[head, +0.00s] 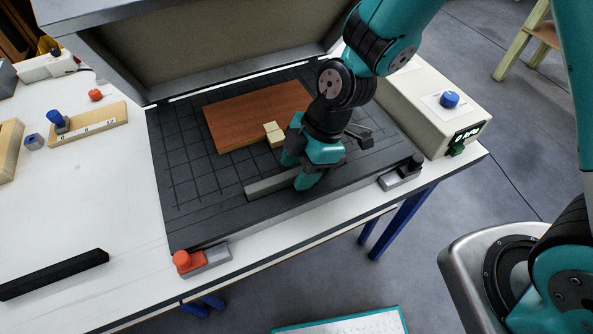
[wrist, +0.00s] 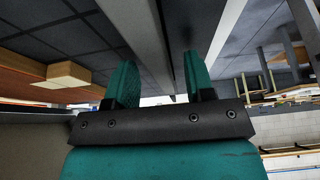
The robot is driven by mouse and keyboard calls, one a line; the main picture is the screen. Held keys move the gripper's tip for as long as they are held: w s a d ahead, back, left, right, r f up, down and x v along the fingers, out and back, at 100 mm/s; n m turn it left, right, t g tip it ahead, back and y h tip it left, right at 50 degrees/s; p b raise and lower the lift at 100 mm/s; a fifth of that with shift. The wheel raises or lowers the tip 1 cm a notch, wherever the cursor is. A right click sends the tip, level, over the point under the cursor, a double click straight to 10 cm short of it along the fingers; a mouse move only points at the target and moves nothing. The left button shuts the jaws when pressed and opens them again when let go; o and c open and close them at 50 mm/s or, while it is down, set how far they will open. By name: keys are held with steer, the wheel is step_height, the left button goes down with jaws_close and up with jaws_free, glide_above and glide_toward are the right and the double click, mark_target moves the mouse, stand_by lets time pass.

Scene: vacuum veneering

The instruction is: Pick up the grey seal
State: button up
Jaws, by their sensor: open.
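The grey seal (head: 270,185) is a long, light grey bar lying on the black gridded bed (head: 185,190), close to its front edge. My gripper (head: 298,170) is pointed down over the right part of the seal, with its teal fingers apart. In the wrist view, my gripper (wrist: 160,68) has a finger on either side of the grey seal (wrist: 143,35), which runs away between them. Whether the fingers touch it cannot be told. My gripper hides the seal's right end in the head view.
A brown veneered board (head: 245,110) with a small pale wood block (head: 273,134) lies behind the seal. A red-knobbed clamp (head: 187,262) and a dark-knobbed clamp (head: 405,172) sit at the front corners. A cream pump box (head: 430,100) stands right. The raised lid (head: 210,45) is behind.

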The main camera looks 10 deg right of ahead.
steer(key=shift+c, duration=0.2)
jaws_close()
